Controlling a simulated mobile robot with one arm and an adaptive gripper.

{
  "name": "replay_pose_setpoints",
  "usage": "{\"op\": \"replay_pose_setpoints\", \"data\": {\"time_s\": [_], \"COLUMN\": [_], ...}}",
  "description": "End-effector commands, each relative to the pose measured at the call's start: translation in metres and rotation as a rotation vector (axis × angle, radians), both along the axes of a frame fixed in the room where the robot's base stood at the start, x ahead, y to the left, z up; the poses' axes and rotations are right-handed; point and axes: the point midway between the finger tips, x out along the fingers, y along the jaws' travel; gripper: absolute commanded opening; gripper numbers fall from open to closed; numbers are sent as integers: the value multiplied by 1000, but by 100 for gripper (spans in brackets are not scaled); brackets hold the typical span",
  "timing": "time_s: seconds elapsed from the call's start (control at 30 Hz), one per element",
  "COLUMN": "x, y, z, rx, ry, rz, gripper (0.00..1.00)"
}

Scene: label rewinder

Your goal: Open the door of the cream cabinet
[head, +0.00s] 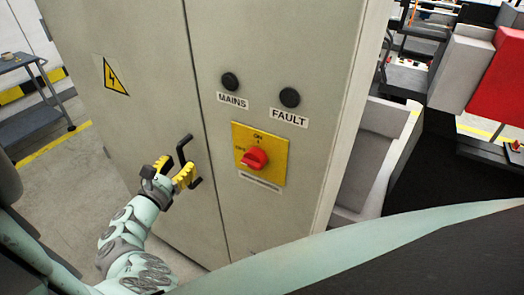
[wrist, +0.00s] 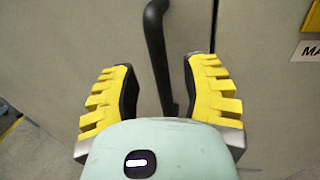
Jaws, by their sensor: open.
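The cream cabinet (head: 145,45) stands tall in front of me, its door on the left of a vertical seam. The door looks shut. A black bar handle (head: 183,150) is on the door near the seam. My gripper (head: 175,172) is at the handle, with its yellow ridged fingers apart. In the wrist view, the handle (wrist: 157,50) runs down between the two open fingers (wrist: 160,92), with a gap visible on each side. The handle's lower end is partly hidden behind my gripper's body.
Right of the seam are a red rotary switch (head: 255,158) on a yellow plate and two black round indicators labelled MAINS (head: 230,82) and FAULT (head: 290,97). A grey cart (head: 35,100) stands at the left. Floor is clear between cart and cabinet.

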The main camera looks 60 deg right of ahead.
Motion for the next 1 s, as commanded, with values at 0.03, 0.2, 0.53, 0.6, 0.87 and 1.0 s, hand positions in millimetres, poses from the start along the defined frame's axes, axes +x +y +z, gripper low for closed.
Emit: {"op": "replay_pose_setpoints", "data": {"time_s": [0.03, 0.2, 0.53, 0.6, 0.87, 1.0], "x": [-1, 3, 4, 4, 4, 4], "y": [-7, -17, -21, -21, -21, -21], "z": [0, 0, 0, 0, 0, 0], "rx": [-1, -1, 0, 0, 0, 0], "ry": [1, 0, 1, 1, 1, 1], "rz": [-9, -6, -5, -5, -4, -4], "gripper": [46, 46, 46, 46, 26, 12]}}
